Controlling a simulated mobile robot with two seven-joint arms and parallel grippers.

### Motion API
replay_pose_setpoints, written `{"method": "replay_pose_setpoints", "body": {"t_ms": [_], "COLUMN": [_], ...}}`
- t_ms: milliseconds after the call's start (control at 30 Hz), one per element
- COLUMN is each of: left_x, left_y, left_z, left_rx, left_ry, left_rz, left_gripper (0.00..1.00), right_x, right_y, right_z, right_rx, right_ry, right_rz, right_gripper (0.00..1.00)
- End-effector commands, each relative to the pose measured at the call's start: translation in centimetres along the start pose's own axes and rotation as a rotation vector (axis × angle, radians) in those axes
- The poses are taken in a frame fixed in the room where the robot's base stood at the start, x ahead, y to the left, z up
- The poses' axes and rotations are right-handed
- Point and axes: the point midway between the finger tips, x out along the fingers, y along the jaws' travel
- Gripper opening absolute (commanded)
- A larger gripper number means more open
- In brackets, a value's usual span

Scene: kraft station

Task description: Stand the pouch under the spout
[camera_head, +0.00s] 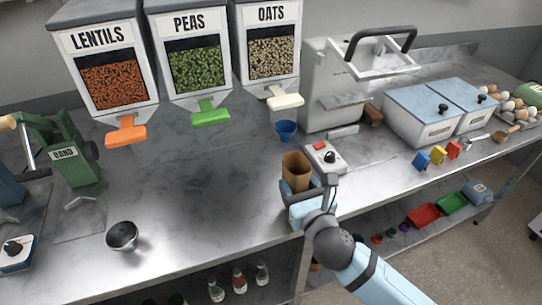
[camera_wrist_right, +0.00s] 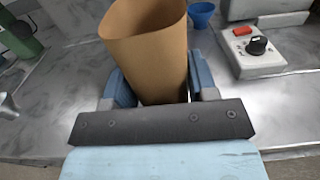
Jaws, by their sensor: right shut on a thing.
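The brown kraft pouch (camera_head: 296,166) is upright with its mouth open at the front of the counter, and it fills the middle of the right wrist view (camera_wrist_right: 148,50). My right gripper (camera_head: 299,190) is shut on the pouch, a blue finger on each side (camera_wrist_right: 160,88). I cannot tell whether the pouch's base touches the counter; the gripper hides it. A blue funnel-like spout (camera_head: 286,130) is behind the pouch, below the oats dispenser, and apart from it. It also shows in the right wrist view (camera_wrist_right: 201,14). My left gripper is not in view.
Dispensers of lentils (camera_head: 113,83), peas (camera_head: 197,71) and oats (camera_head: 271,57) stand along the back. A control box with a red button and black knob (camera_head: 325,157) is right of the pouch. A metal cup (camera_head: 122,236) stands front left. The counter's middle is clear.

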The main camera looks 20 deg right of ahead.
Motion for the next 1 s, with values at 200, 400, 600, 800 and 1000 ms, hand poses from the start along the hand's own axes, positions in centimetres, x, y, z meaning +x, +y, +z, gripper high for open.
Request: {"method": "replay_pose_setpoints", "body": {"t_ms": [200, 400, 600, 800, 1000], "left_x": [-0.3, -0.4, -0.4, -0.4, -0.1], "left_y": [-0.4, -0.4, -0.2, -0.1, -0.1], "left_z": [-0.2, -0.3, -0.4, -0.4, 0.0], "left_rx": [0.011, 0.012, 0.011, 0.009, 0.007], "left_ry": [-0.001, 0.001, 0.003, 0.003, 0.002], "left_rz": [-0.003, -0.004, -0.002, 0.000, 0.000], "left_gripper": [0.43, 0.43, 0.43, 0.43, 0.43], "right_x": [4.4, 9.9, 14.9, 17.4, 17.6], "right_y": [0.2, 0.2, 0.2, 0.3, 0.2], "right_z": [0.2, 0.2, 0.2, 0.1, -1.6], "right_rx": [-0.001, -0.001, -0.002, -0.001, 0.000], "right_ry": [-0.005, -0.004, -0.003, -0.002, 0.002], "right_rz": [0.009, 0.007, 0.007, 0.007, 0.007], "right_gripper": [0.30, 0.30, 0.30, 0.30, 0.30]}}
